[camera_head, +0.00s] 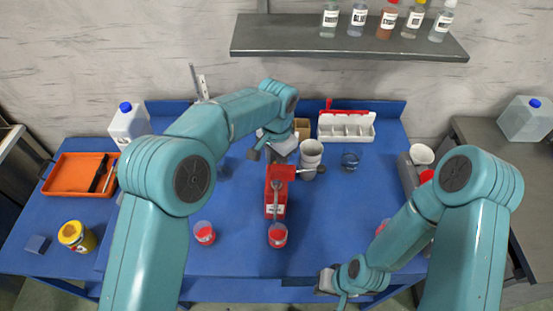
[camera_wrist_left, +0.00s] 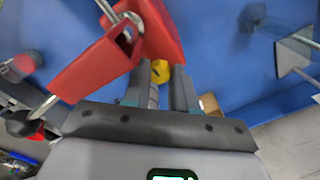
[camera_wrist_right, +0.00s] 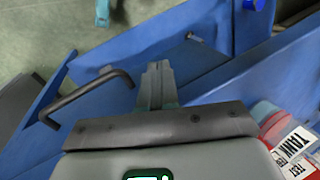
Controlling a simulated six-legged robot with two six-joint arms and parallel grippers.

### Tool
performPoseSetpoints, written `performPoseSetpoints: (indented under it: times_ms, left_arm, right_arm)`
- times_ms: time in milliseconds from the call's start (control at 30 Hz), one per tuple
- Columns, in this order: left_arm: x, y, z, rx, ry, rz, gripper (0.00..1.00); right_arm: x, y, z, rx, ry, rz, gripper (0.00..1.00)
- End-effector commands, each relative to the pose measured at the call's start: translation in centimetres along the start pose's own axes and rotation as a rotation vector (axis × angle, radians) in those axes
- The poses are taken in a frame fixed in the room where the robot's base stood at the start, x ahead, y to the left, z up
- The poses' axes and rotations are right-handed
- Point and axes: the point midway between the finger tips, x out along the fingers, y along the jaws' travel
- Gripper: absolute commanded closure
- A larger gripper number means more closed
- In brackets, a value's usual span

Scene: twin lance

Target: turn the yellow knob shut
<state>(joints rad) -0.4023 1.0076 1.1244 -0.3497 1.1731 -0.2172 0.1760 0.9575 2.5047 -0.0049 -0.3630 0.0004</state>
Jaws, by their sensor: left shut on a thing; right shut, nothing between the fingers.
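The yellow knob (camera_wrist_left: 160,70) shows in the left wrist view, at the tips of my left gripper (camera_wrist_left: 168,78), beside a red body (camera_wrist_left: 115,55). The left fingers are shut on it from either side. In the head view my left gripper (camera_head: 272,150) is at the back of the red unit (camera_head: 276,190), and the knob is hidden there. My right gripper (camera_wrist_right: 157,75) is shut and empty. In the head view my right gripper (camera_head: 335,285) is low at the table's front edge.
Red-filled cups (camera_head: 204,233) (camera_head: 278,236) stand in front on the blue table (camera_head: 240,240). A grey cylinder (camera_head: 311,155) stands just right of the red unit. A white bin (camera_head: 346,126) is at the back, an orange tray (camera_head: 80,173) at left. A shelf (camera_head: 350,38) holds several bottles.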

Motion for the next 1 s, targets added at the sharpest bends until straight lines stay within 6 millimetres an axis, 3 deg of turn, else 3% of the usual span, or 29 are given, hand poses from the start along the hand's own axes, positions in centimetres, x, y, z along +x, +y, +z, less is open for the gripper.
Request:
performPoseSetpoints:
  times_ms: [300,333,400,767,867,1000]
  left_arm:
    - [0.5,0.2,0.1,0.002,-0.007,0.005,1.0]
    - [0.5,0.2,0.1,0.001,-0.007,0.005,0.64]
    - [0.4,0.2,0.1,0.001,-0.006,0.005,0.47]
    - [-0.4,0.0,-0.1,0.0,0.0,0.0,0.47]
    - [-1.9,0.0,-0.1,0.0,0.003,-0.001,0.47]
    - [-5.5,0.0,-0.2,-0.002,0.005,0.0,0.47]
  right_arm:
    - [0.1,0.0,0.0,0.0,0.0,0.0,1.0]
    - [0.1,0.0,0.0,0.0,0.0,0.0,1.0]
    - [0.1,0.0,0.0,0.0,0.0,0.0,1.0]
    - [0.2,0.1,0.0,0.0,0.0,0.0,1.0]
    - [0.6,0.2,0.0,0.0,0.0,0.0,1.0]
    - [1.1,0.4,0.0,0.0,0.0,0.0,1.0]
